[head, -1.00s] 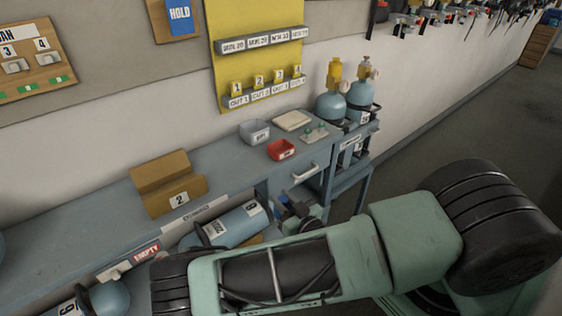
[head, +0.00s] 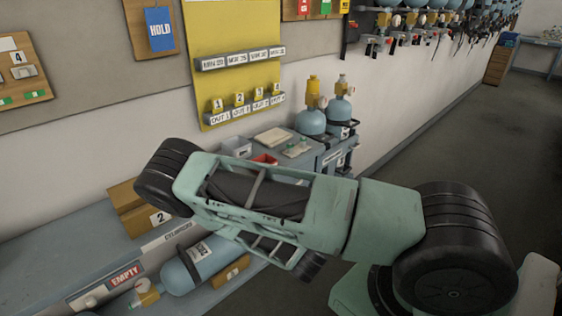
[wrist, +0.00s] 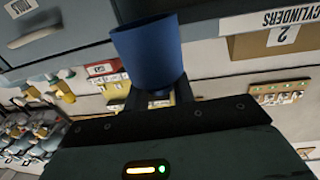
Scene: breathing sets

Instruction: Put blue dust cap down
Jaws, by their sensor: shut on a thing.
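The blue dust cap (wrist: 150,52) fills the upper middle of the wrist view, a plain blue cup shape. My gripper (wrist: 155,98) is shut on it at its lower end, and the dark fingers are partly hidden behind the cap. The cap looks clear of any surface. In the head view my arm crosses the picture above the bench, and I cannot make out the cap or the fingertips there.
The blue-grey bench (head: 70,235) runs along the wall with a cardboard box marked 2 (head: 128,210). A large cylinder (head: 200,265) lies below the bench top.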

